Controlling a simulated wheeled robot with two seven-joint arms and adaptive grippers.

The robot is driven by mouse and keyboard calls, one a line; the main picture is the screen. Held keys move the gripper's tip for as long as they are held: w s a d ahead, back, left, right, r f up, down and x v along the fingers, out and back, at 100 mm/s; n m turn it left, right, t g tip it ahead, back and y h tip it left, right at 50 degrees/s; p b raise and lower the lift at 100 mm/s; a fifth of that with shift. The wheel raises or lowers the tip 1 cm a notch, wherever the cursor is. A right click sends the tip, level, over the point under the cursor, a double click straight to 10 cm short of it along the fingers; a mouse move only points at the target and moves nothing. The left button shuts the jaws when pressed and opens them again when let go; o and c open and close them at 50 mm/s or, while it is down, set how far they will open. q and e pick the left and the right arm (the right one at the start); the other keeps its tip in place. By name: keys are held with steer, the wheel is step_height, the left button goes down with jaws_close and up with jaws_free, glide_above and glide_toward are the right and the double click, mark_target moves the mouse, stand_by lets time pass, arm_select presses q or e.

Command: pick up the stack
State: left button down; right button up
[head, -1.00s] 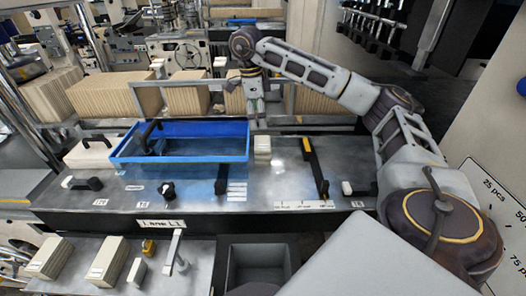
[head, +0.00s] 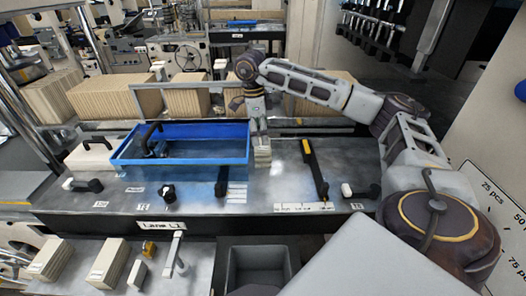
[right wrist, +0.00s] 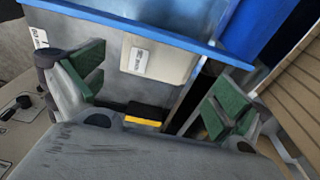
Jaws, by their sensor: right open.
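A small cream stack (head: 262,157) stands on the grey bench just right of the blue tray. My right gripper (head: 259,128) is directly above it in the head view, fingers pointing down, and partly hides it. In the right wrist view, the cream stack (right wrist: 160,58) with a white label lies between and beyond the open green-padded fingers of the right gripper (right wrist: 157,92). The fingers do not appear to touch it. My left gripper is not in view.
The blue tray (head: 205,159) is close left of the stack, its rim near the fingers. A black bar with a yellow tip (head: 314,170) lies to the right. Other cream stacks (head: 108,262) stand at the lower left. A grey open bin (head: 258,258) is in front.

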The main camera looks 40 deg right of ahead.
steer(key=f, duration=0.2)
steer(key=f+p, duration=0.1)
steer(key=shift+s+d+f, duration=0.2)
steer(key=shift+s+d, duration=0.05)
steer(key=shift+s, duration=0.05)
steer(key=shift+f, duration=0.55)
steer(key=c, duration=1)
steer(key=shift+r, duration=0.2)
step_height(320, 180, up, 8)
steer(key=shift+b, duration=0.7)
steer(key=shift+r, duration=0.85)
